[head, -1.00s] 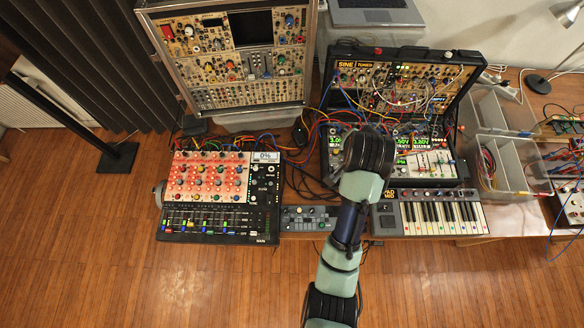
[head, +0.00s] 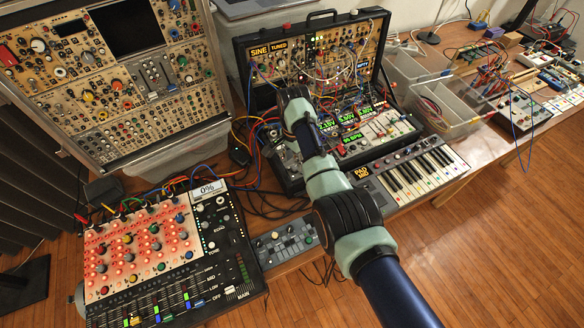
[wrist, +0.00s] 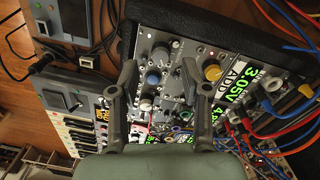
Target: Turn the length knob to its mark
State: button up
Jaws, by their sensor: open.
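My gripper (wrist: 160,66) is open and empty in the wrist view, its two fingers reaching over a dark module panel (wrist: 177,52). A grey-white knob (wrist: 160,51) and a blue knob (wrist: 153,77) show between the fingers. A smaller white knob (wrist: 146,103) is nearer the left finger, and a yellow knob (wrist: 212,72) is beyond the right fingertip. The labels are too small to tell which is the length knob or where its mark lies. In the head view my wrist is over the lower left of the open black synth case (head: 262,160); it hides the fingers.
Green displays (wrist: 262,86) and red and blue cables (wrist: 290,118) crowd the right of the wrist view. A keyboard (head: 415,170) is right of my arm, a mixer (head: 215,265) to the left. A clear bin (head: 445,105) stands beyond the case.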

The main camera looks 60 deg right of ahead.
aim_at(295, 167)
jog(key=shift+f+b, duration=0.35)
jog(key=shift+f, duration=1.25)
jog(key=shift+c, duration=0.3)
grip_shut()
